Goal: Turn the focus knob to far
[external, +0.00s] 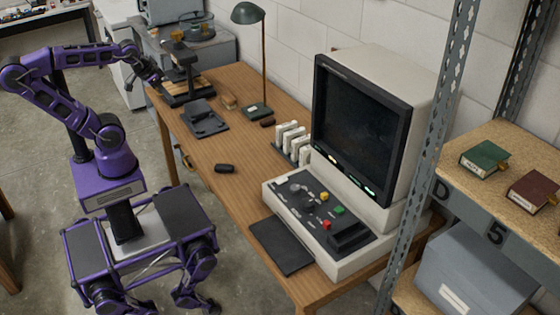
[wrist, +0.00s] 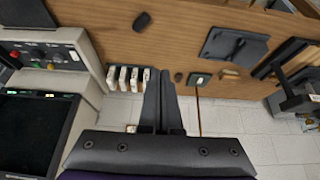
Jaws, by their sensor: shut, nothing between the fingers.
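The microfilm reader (external: 430,95) stands at the right end of the wooden table, with a dark screen and a control panel (external: 280,200) in front. The panel carries a grey round knob (external: 296,188) and yellow, red and green controls. Which one is the focus knob, and its setting, I cannot tell. In the wrist view the panel (wrist: 68,35) is at the upper left, partly cut off. My gripper (external: 158,78) is at the far left end of the table, well away from the panel. In the wrist view its fingers (wrist: 160,72) are shut and empty.
White boxes (external: 290,140) stand in a row beside the reader. A green lamp (external: 249,14), a black tray (external: 204,118) and a small black object (external: 224,168) are on the table. A metal shelf upright (external: 430,130) stands in front at right. The table's middle is mostly clear.

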